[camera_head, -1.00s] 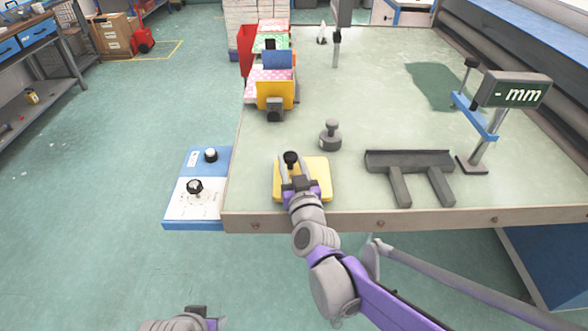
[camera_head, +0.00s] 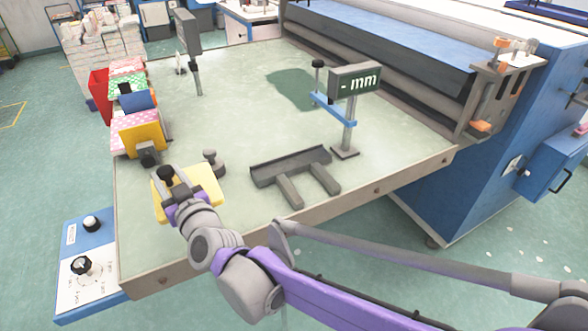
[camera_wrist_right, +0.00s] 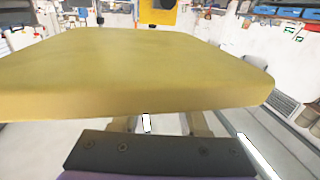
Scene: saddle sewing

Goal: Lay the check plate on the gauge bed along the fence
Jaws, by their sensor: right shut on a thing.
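My right gripper (camera_head: 170,187) is shut on the check plate at the knob side; the fingertips are partly hidden. I cannot tell whether the plate touches the table. The gauge bed (camera_head: 290,186), two grey bars, lies to the right of the plate, with the dark raised fence (camera_head: 290,164) along its far side. The bed is empty. My left gripper is not in view.
A grey knobbed weight (camera_head: 213,164) stands just behind the plate. Boxes and coloured fabrics (camera_head: 135,125) line the left edge. The table (camera_head: 235,125) is clear in the middle.

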